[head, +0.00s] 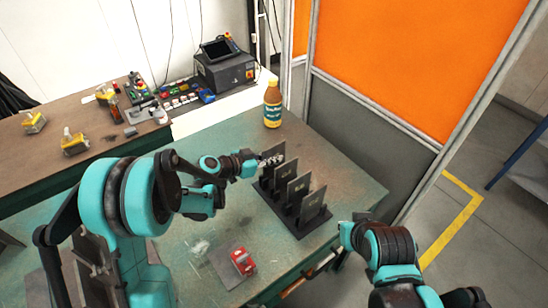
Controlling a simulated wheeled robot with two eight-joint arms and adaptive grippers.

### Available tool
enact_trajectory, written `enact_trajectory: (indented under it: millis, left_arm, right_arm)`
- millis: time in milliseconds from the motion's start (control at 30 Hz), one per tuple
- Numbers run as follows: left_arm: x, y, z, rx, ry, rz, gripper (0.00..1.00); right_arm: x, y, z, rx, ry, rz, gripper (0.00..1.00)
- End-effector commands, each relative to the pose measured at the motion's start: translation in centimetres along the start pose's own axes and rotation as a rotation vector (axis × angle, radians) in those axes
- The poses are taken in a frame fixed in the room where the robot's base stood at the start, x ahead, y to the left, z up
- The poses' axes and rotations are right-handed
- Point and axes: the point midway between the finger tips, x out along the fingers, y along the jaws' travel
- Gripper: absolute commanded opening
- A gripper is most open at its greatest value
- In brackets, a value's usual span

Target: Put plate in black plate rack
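The black plate rack (316,229) stands on the green table, with several dark upright plates along it. The nearest plate (313,205) is at its right end and another plate (283,172) stands farther back. My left gripper (270,160) reaches in from the left at the rack's far end. Its fingers are against or just in front of the far plate (273,149). The fingers are too small to show whether they are shut on it. My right arm is at the lower right, beside the table's edge; its teal end (347,235) shows, but its fingers cannot be made out.
A bottle (272,105) stands behind the rack. A red object (243,261) sits by a flat grey piece (224,268) near the table's front. A brown bench (95,170) with tools is at the left. An orange-and-grey partition (400,60) borders the table's far right side.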

Motion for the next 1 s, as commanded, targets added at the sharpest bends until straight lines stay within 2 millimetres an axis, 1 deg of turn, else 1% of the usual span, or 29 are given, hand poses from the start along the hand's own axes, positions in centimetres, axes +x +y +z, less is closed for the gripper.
enact_trajectory:
  millis: [133, 1000]
  left_arm:
    - [0.16, -0.01, 0.35, -0.001, 0.002, 0.000, 0.00]
    - [0.33, 0.00, 0.77, -0.001, 0.002, 0.000, 0.00]
  right_arm:
    - [0.32, 0.00, 0.22, 0.000, 0.000, 0.000, 0.00]
    - [0.68, 0.00, 0.49, 0.000, 0.000, 0.000, 0.00]
